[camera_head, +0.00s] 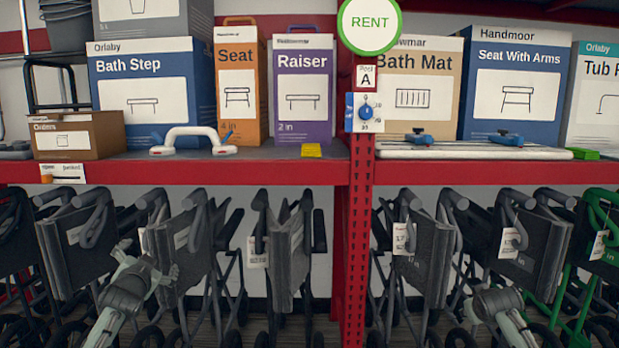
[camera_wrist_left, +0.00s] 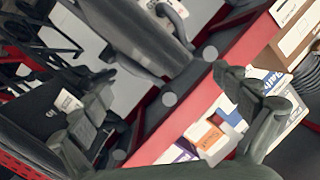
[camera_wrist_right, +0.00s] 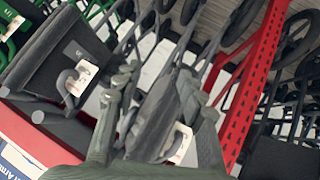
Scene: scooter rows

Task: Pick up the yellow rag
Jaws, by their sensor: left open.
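The yellow rag (camera_head: 312,150) is a small, flat yellow piece lying at the front edge of the upper shelf, below the purple Raiser box. My left gripper (camera_head: 150,262) is at the lower left, in front of the folded walkers and below the shelf, well apart from the rag. Its fingers are spread and empty, as the left wrist view (camera_wrist_left: 165,90) also shows. My right gripper (camera_head: 492,298) is low on the right, below the shelf. The right wrist view (camera_wrist_right: 160,90) shows its fingers apart with nothing clearly held. I cannot make out the rag in either wrist view.
The red-edged shelf (camera_head: 210,172) crosses the view, with folded walkers (camera_head: 180,240) packed beneath. A red post (camera_head: 357,220) stands right of the rag. A white grab handle (camera_head: 193,140) lies to its left. The purple Raiser box (camera_head: 303,88) stands behind it.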

